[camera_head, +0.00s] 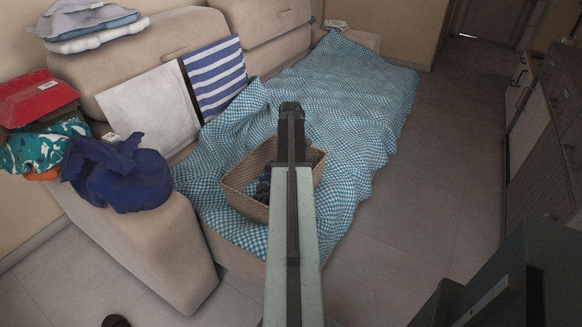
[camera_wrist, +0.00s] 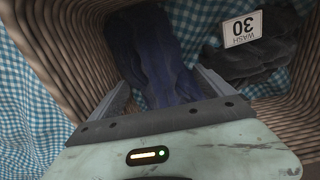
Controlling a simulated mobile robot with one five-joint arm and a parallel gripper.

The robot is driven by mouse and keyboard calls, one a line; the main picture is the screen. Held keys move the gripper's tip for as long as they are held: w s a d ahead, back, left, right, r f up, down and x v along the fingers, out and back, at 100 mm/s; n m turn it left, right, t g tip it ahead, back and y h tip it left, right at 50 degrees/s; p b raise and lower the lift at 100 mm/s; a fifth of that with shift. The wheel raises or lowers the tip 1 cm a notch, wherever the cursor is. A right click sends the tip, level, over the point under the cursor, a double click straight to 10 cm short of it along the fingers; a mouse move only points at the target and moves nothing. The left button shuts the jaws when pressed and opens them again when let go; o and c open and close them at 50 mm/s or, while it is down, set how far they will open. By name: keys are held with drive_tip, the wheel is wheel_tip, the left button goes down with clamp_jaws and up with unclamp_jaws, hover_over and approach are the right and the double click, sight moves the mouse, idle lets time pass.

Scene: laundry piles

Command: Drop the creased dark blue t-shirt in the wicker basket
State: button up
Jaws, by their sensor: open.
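The wicker basket (camera_head: 240,180) stands on the checked cloth over the sofa, partly hidden behind my arm. Its ribbed wall (camera_wrist: 72,45) also shows in the wrist view. A creased dark blue cloth (camera_wrist: 150,45), which looks like the t-shirt, lies in the basket. A little of it shows in the head view (camera_head: 263,188). My gripper (camera_wrist: 163,80) is open at the basket, its two fingers apart on either side of the near end of the dark blue cloth. Whether they touch it I cannot tell. My arm hides the gripper in the head view.
Dark grey cloth (camera_wrist: 250,65) and a white "WASH 30" label (camera_wrist: 241,28) show beside the blue cloth. A bunched blue garment (camera_head: 120,178), teal patterned cloth (camera_head: 35,147) and red folded item (camera_head: 35,98) lie at the sofa's left.

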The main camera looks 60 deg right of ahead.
drive_tip(key=shift+r, duration=0.15)
wheel_tip(320, 180, up, 13)
drive_tip(key=p, duration=1.3)
drive_tip(key=w+a, duration=0.8)
drive_tip(key=a, duration=0.5)
drive_tip(key=w+a, duration=0.7)
drive_tip(key=a, duration=0.6)
drive_tip(key=w+a, duration=0.1)
drive_tip(key=a, duration=0.5)
drive_tip(key=w+a, duration=0.1)
drive_tip(key=a, duration=0.5)
drive_tip(key=w+a, duration=0.1)
drive_tip(key=a, duration=0.5)
drive_tip(key=shift+a, duration=0.15)
drive_tip(key=s+a, duration=0.2)
drive_tip(key=a, duration=1.4)
drive_tip(key=shift+a, duration=0.15)
